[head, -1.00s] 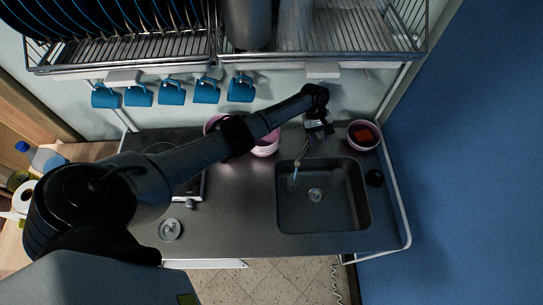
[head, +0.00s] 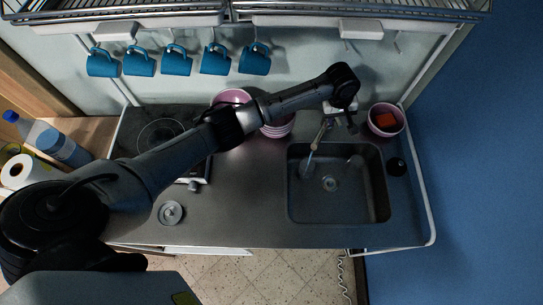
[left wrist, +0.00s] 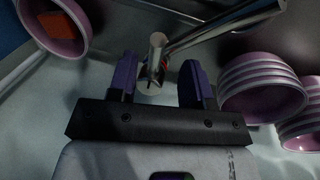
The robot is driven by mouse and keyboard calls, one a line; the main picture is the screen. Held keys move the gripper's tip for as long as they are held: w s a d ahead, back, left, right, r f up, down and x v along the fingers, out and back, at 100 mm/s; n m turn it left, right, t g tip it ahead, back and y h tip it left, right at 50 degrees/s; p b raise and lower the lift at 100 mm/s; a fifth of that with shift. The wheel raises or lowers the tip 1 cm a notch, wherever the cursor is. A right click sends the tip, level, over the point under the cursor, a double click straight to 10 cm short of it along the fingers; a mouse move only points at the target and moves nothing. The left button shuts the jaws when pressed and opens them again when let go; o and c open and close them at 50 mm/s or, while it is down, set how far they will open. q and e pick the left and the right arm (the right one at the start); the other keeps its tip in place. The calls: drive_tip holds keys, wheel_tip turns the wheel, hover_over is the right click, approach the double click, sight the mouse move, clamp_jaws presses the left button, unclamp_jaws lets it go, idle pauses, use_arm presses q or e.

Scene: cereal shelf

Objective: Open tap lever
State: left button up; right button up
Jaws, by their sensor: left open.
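The tap's spout (head: 321,132) reaches over the sink (head: 290,190) in the head view. A thin pale bluish streak, which looks like running water, hangs below its tip. In the left wrist view the chrome spout (left wrist: 222,27) runs to the upper right. A short round-ended tap part (left wrist: 157,58), perhaps the lever, stands between my fingers. My left gripper (left wrist: 160,80) is open, with one purple finger on each side of that part. I cannot tell whether either finger touches it. In the head view the wrist hides much of the left gripper (head: 347,118). My right gripper is not in view.
A pink bowl (head: 384,120) with an orange-red block stands right of the tap. Stacked pink bowls (head: 279,127) stand left of it, close to my arm. Blue mugs (head: 215,60) hang under the rack above. The front counter left of the sink (head: 240,205) is mostly clear.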

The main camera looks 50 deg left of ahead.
use_arm(q)
wheel_tip(320, 180, up, 8)
drive_tip(key=s+a, duration=0.1)
drive_tip(key=s+d+f+m+p, duration=0.3)
drive_tip(key=s, duration=0.3)
drive_tip(key=s+d+f+m+p, duration=0.2)
drive_tip(key=s+f+p, duration=0.1)
drive_tip(key=s, duration=0.3)
drive_tip(key=s+a+r+m+t+p, duration=0.1)
drive_tip(key=s+m+p, duration=0.3)
drive_tip(key=s, duration=1.4)
drive_tip(key=shift+r+m+t+h+p, duration=0.3)
drive_tip(key=shift+r+p, duration=0.15)
drive_tip(key=shift+p, duration=0.75)
